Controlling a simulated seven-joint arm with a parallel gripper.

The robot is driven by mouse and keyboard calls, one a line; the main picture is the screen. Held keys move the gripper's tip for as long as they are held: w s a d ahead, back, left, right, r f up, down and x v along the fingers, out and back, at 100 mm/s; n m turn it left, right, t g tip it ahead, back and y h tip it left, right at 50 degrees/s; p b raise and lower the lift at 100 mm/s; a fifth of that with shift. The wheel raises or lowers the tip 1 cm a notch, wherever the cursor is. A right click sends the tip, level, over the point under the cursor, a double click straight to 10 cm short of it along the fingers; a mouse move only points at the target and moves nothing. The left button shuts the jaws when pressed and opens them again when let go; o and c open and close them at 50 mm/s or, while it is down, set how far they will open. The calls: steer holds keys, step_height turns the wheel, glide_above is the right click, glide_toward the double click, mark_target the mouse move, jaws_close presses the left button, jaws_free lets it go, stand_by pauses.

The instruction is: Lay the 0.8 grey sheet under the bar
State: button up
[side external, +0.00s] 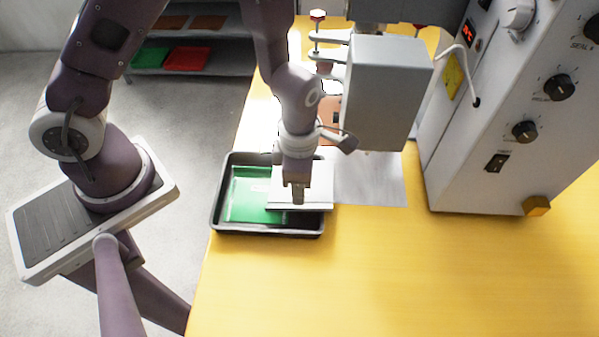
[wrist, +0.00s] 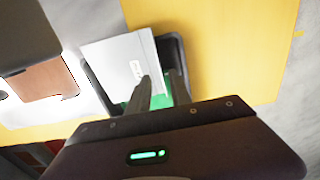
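A light grey sheet (side external: 318,190) sits at the right part of a black tray (side external: 228,215), its right end over the tray's rim. I cannot tell whether it rests there or is slightly raised. In the wrist view, the grey sheet (wrist: 112,62) shows a small unreadable label. My gripper (side external: 298,194) points down at the sheet. In the wrist view, the fingertips of my gripper (wrist: 160,75) are apart, one in front of the sheet and one beyond its right edge. The welder's grey head (side external: 385,95) stands right of the tray; its bar is not clearly visible.
A green sheet (side external: 250,195) lies in the tray. A flat grey plate (side external: 372,182) lies below the head. The white control cabinet (side external: 480,120) stands at the right. The front of the yellow table (side external: 400,270) is clear. A rack (side external: 190,70) with coloured sheets stands behind.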

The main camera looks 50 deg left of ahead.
step_height(320, 180, up, 20)
steer(key=s+a+m+t+h, duration=0.2)
steer(key=a+m, duration=0.1)
steer(key=m, duration=0.8)
steer(key=s+a+r+m+t+y, duration=0.1)
steer(key=s+a+r+m, duration=0.2)
steer(key=m, duration=0.5)
steer(key=s+a+r+m+t+y, duration=0.1)
steer(key=s+a+r+m, duration=0.3)
steer(key=m, duration=0.4)
steer(key=s+r+t, duration=0.1)
steer(key=s, duration=0.1)
steer(key=shift+s+a+t, duration=0.2)
steer(key=shift+s+t, duration=0.1)
steer(key=shift+s, duration=0.1)
steer(key=shift+c, duration=0.2)
